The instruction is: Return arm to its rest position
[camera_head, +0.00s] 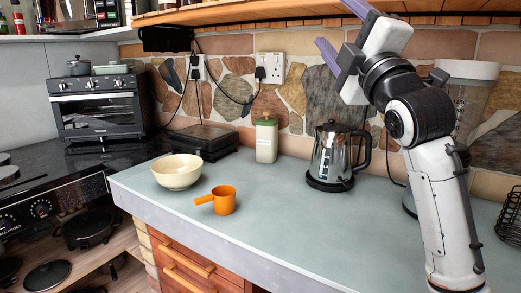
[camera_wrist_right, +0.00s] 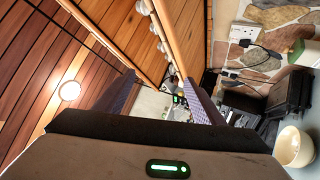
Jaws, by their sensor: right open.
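My right arm (camera_head: 437,185) rises from the lower right of the head view and is bent at the top. My right gripper (camera_head: 336,27) is raised high in front of the stone wall, with its two purple fingers spread apart and pointing to the upper left. In the wrist view the fingers of this gripper (camera_wrist_right: 160,80) are apart with nothing between them. My left gripper is in neither view.
The counter (camera_head: 280,222) holds a cream bowl (camera_head: 178,172), an orange cup (camera_head: 223,200), a green-lidded canister (camera_head: 266,138), and a steel kettle (camera_head: 333,158). A wooden shelf (camera_head: 230,10) runs above. A blender (camera_head: 465,90) stands behind my arm. The front counter is clear.

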